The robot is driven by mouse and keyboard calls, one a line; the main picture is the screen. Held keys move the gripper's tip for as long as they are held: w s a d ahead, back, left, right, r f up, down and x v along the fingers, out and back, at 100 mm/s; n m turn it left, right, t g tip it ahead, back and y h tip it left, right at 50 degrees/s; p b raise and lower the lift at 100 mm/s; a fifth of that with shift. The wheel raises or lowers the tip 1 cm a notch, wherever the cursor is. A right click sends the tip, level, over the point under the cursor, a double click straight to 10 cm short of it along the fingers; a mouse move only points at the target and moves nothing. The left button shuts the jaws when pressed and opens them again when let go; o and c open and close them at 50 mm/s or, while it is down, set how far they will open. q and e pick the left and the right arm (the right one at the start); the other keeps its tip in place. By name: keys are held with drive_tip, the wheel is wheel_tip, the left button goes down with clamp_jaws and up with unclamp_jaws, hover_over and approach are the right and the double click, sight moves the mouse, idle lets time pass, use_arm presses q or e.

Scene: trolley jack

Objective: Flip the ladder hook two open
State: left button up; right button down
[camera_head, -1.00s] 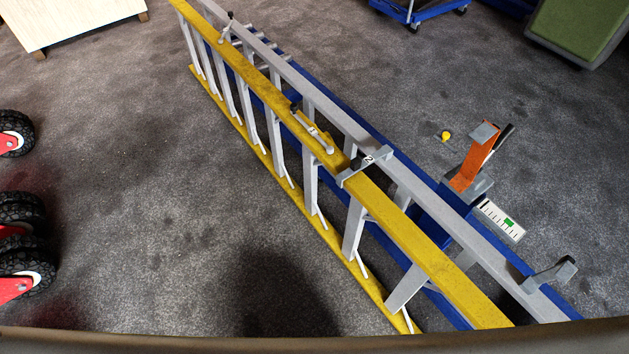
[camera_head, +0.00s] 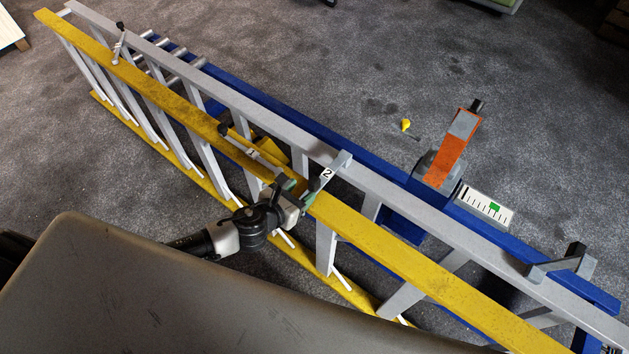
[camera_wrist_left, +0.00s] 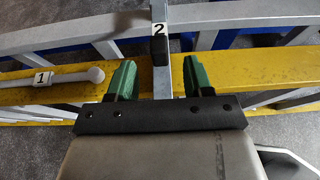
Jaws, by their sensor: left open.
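Ladder hook two (camera_head: 332,171) is a grey bar with a white "2" label, lying across the ladder (camera_head: 405,255) from the yellow rail toward the grey rail. In the left wrist view, hook two (camera_wrist_left: 161,75) runs down between my green fingertips. My left gripper (camera_head: 296,192) is open at the yellow rail, with its fingertips on either side of the hook's near end. In the left wrist view, the left gripper (camera_wrist_left: 157,80) shows a gap between each finger and the hook. My right gripper is not in view.
A grey latch labelled "1" (camera_head: 252,152) lies along the yellow rail left of hook two; it also shows in the left wrist view (camera_wrist_left: 60,77). An orange lever (camera_head: 455,145) and a scale plate (camera_head: 484,206) stand beyond the ladder. Another grey hook (camera_head: 565,262) is at lower right.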

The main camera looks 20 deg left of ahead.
sight(311, 183)
use_arm(q)
drive_tip(key=b+x, duration=0.1)
drive_tip(key=x, duration=0.6)
drive_tip(key=shift+a, duration=0.1)
clamp_jaws()
